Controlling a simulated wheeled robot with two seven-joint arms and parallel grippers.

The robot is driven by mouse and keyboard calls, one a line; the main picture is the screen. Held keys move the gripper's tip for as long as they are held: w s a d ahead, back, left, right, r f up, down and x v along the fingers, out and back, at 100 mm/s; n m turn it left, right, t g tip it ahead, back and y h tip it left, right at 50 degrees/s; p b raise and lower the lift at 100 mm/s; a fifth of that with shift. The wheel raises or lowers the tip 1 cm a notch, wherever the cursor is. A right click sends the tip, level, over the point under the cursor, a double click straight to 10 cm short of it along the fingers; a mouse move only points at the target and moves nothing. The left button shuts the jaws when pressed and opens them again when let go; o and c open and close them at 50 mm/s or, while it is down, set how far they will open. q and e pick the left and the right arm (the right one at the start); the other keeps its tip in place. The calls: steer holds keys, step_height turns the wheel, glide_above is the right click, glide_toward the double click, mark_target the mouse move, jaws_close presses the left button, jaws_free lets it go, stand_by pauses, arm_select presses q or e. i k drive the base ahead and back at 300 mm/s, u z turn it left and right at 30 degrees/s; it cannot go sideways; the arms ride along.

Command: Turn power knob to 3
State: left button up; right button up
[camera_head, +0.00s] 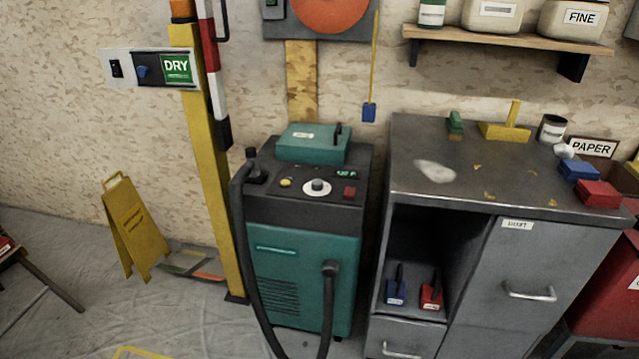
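A green and dark grey machine (303,270) stands on the floor near the middle of the view. On its dark top panel is a round power knob (317,187), a grey-blue cap on a white dial. Marks on the dial are too small to read, so its setting cannot be told. A yellow button (285,183) is left of the knob. A red switch (349,192) and a small green display (346,174) are to its right. Neither of my grippers is in view.
A black hose (241,230) loops down the machine's left side beside a yellow post (210,160). A grey metal cabinet (520,260) stands close on the right. A yellow floor sign (133,228) is at left. Floor in front is partly clear.

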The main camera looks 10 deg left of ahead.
mark_target(317, 185)
steer(key=u, duration=0.8)
steer(key=i, duration=0.8)
steer(key=u, duration=0.45)
